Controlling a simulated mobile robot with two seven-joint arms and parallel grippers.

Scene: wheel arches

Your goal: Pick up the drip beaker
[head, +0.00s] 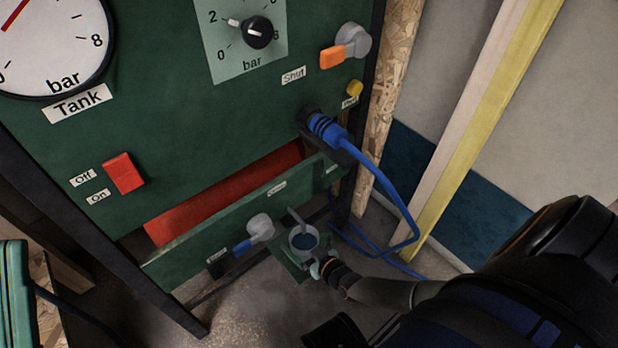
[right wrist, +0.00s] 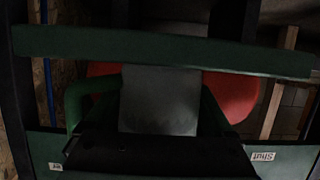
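The drip beaker (head: 303,237) is a small round grey cup with a pale rim, dark bluish inside. In the head view it stands on a small green ledge (head: 289,268) low at the front of the green panel, below the drain valve. My right gripper (head: 320,268) is right at the beaker's near side, its arm coming in from the lower right. Whether its fingers touch or close on the beaker is too small to tell. The right wrist view is very dark, with a grey block (right wrist: 160,100) in the middle that I cannot identify surely. My left gripper is not in view.
A blue hose (head: 388,190) loops down on the right. A red tank (head: 220,195) shows behind the panel opening. A wooden post (head: 388,90) stands to the right. Floor is open in front.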

